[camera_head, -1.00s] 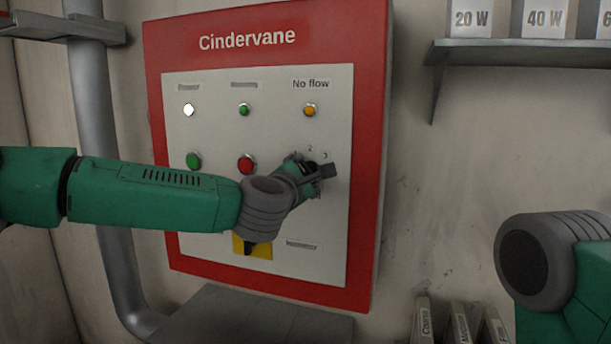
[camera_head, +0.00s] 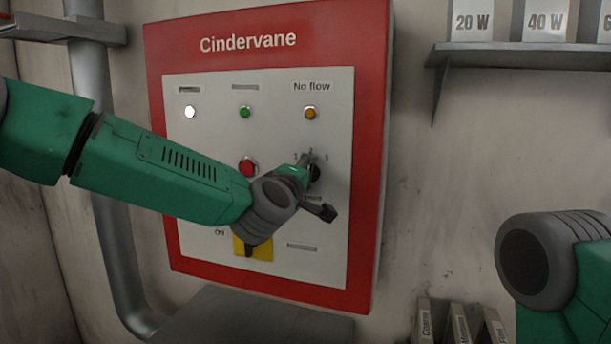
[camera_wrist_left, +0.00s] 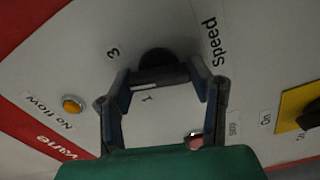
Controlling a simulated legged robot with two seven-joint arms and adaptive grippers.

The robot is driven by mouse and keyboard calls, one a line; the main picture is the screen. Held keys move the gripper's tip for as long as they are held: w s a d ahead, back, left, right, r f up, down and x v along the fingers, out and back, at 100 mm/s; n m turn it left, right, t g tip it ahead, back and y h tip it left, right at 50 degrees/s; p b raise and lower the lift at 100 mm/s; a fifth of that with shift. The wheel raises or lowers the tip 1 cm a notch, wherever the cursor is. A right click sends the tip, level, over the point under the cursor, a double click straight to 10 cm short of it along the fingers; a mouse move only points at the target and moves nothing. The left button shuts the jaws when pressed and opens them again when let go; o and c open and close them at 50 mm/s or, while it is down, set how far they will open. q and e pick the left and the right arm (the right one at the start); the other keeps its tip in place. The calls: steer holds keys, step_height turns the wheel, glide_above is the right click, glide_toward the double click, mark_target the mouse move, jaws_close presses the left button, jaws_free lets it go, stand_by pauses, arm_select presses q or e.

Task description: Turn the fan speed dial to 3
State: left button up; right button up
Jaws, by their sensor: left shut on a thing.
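The fan speed dial is a small black knob (camera_head: 315,173) on the white panel, below the orange "No flow" lamp. My left gripper (camera_head: 309,178) is shut on it, rolled so that one finger link points down to the right.
The red Cindervane cabinet (camera_head: 364,150) hangs on the wall. A red button (camera_head: 248,167) and a yellow switch plate (camera_head: 263,250) sit close to my left wrist. A shelf (camera_head: 520,52) with white boxes is at upper right. Binders (camera_head: 458,322) stand below.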

arm_select(q)
steer(key=m, duration=0.3)
steer(key=shift+s+d+f+m, duration=0.15)
steer(key=shift+f+m, duration=0.35)
steer(key=shift+m, duration=1.1)
steer(key=shift+f+p, duration=0.1)
steer(key=shift+p, duration=0.2)
steer(key=o, duration=0.9)
steer(key=shift+o, duration=1.3)
steer(key=shift+d+r, duration=0.1)
steer(key=shift+r, duration=0.1)
steer(key=shift+r, duration=0.1)
